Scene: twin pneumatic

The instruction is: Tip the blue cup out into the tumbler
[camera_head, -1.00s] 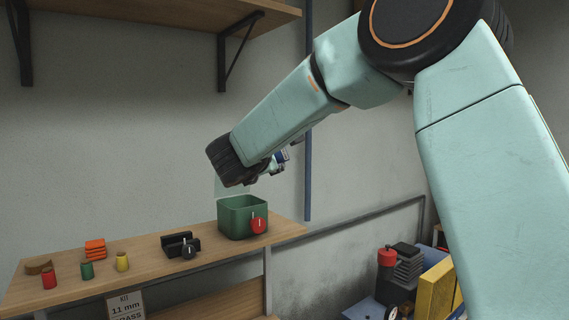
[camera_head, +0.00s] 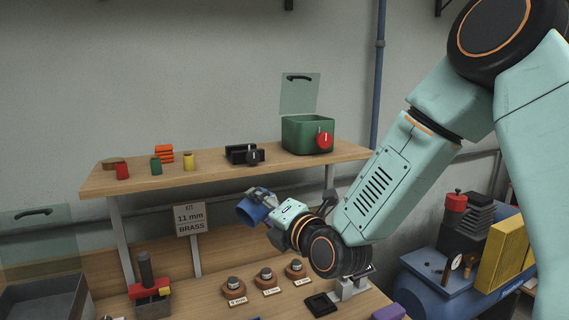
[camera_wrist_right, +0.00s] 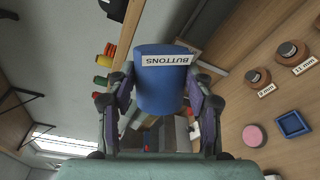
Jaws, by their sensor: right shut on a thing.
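A blue cup (camera_head: 250,210) is held by my right gripper (camera_head: 266,202) in front of and below the upper shelf, and looks tilted. In the right wrist view, the cup (camera_wrist_right: 160,90) has a white BUTTONS label, upside down in the picture, and sits between both fingers of my right gripper (camera_wrist_right: 160,108). Its contents are hidden. No vessel is plainly marked as the tumbler. A green box (camera_head: 300,135) with a red knob and a raised clear lid stands on the shelf, and a grey bin (camera_head: 45,305) is at the lower left. My left gripper is out of view.
The upper shelf (camera_head: 220,172) carries red, green and yellow pieces and a black holder (camera_head: 243,154). The bench below has several labelled round stands (camera_head: 266,279) and a red-and-black press (camera_head: 148,285). A blue tank (camera_head: 455,290) is at the right.

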